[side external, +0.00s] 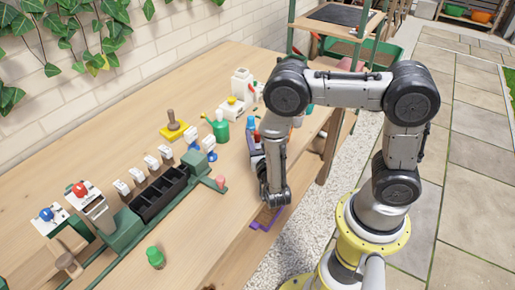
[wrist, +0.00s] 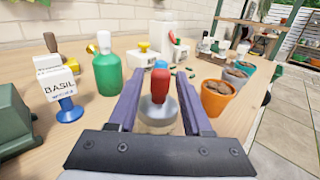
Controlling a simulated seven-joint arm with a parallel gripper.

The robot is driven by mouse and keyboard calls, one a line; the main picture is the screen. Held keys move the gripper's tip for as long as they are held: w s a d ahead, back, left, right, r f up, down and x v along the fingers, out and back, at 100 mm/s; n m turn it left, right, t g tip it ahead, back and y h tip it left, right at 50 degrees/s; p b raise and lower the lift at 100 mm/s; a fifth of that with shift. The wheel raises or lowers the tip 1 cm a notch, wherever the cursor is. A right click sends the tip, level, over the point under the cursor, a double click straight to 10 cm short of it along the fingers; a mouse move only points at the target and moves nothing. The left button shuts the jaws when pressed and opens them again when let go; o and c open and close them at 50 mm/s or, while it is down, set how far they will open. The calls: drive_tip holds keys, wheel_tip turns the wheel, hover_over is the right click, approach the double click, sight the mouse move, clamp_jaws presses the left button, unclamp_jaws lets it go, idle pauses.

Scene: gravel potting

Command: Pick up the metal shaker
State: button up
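In the wrist view, a short cylinder with a clear or metallic-looking body (wrist: 158,118) stands between my gripper's (wrist: 160,95) two dark purple fingers; it looks like the metal shaker. A red part (wrist: 160,84) with a blue top (wrist: 160,64) shows above it; I cannot tell if this is its top or something behind. The fingers are apart, one on each side, with a narrow gap seeming to show. In the side view my arm hides most of the gripper and the shaker.
A white container (wrist: 172,45) stands behind. A black divided tray (side external: 160,193) is further left.

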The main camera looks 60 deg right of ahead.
clamp_jaws()
drive_tip(key=shift+r, duration=0.1)
